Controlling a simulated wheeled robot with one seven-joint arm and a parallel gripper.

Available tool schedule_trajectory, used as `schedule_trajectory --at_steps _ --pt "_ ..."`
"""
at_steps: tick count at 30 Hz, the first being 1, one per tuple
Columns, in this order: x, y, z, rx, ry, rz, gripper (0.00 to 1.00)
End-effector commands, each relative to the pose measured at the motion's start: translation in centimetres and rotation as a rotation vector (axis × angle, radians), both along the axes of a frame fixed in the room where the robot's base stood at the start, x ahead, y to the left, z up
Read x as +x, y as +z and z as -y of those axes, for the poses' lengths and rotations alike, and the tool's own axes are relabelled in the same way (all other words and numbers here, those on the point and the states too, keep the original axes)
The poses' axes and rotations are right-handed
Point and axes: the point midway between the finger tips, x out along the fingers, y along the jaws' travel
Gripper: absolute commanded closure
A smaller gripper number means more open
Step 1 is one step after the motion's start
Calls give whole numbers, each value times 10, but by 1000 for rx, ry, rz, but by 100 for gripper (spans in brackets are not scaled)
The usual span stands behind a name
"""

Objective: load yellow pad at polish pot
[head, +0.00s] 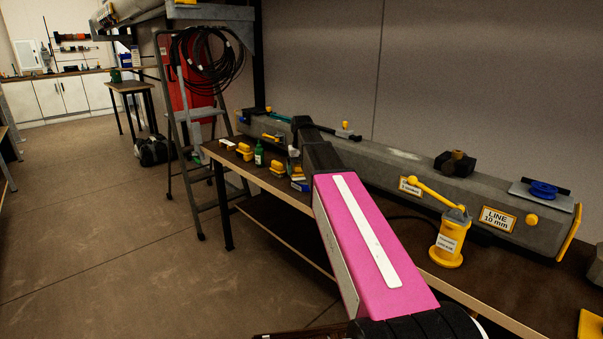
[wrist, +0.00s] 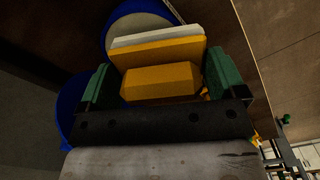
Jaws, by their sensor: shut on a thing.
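In the wrist view my gripper (wrist: 157,82) has its green fingers shut on the two sides of the yellow pad (wrist: 160,82). The pad has a pale layer on its far side. A blue round pot (wrist: 110,38) with a cream-coloured inside, apparently the polish pot, lies just beyond the pad. I cannot tell whether the pad's pale face touches the cream surface. In the head view my pink arm reaches over the bench, and my gripper and the held pad are not clearly seen behind it.
A second blue round thing (wrist: 70,105) is left of my gripper. On the bench stand a green bottle (head: 258,153), yellow blocks (head: 277,168) and a yellow lever pot (head: 449,241). A long grey spar (head: 390,165) lies along the back. A stepladder (head: 194,120) stands behind.

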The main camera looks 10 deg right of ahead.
Motion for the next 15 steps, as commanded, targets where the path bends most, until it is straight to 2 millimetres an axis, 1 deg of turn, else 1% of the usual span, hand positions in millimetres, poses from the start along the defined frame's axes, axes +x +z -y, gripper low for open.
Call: schedule_trajectory --at_steps 15 --pt "0 37 0 0 0 0 29"
